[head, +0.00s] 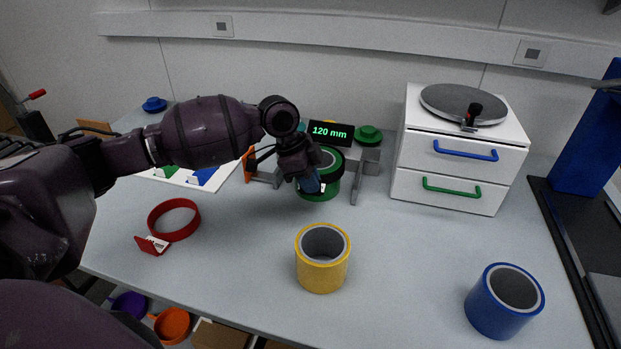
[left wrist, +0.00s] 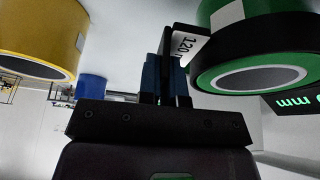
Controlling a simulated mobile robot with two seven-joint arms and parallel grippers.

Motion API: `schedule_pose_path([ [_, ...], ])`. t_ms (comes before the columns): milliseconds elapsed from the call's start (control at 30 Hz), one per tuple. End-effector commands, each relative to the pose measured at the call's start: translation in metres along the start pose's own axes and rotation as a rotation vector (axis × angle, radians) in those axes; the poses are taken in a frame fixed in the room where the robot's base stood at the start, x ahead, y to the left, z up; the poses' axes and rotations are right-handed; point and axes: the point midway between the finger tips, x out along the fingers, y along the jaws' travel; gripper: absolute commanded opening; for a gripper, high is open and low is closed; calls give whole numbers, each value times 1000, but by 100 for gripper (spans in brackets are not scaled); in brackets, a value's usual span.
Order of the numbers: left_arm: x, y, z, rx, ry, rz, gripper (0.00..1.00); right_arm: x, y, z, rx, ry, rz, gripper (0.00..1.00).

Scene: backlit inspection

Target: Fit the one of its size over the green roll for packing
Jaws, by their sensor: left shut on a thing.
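The green roll (head: 320,196) stands upright in front of a gauge whose display (head: 330,133) reads 120 mm. A black ring (head: 340,166) surrounds the upper part of the roll; green shows inside it and below it. In the left wrist view the black ring (left wrist: 258,42) also lies around the green roll (left wrist: 270,8). My left gripper (head: 311,184) is shut on the ring's tab, whose white label (left wrist: 192,45) reads 120. The gripper hides part of the roll's left side. My right gripper is not in view.
A yellow roll (head: 322,278) and a blue roll (head: 497,318) stand in front. A red ring (head: 188,230) with a label lies at the left. A white drawer cabinet (head: 408,150) stands at the right rear.

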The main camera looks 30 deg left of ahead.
Motion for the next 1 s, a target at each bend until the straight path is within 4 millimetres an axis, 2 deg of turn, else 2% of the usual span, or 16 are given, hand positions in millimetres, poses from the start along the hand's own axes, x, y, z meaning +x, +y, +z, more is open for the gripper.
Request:
schedule_pose_path([
  [1000, 24, 0, 10, -1, 0, 1, 0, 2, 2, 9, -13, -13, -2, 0],
])
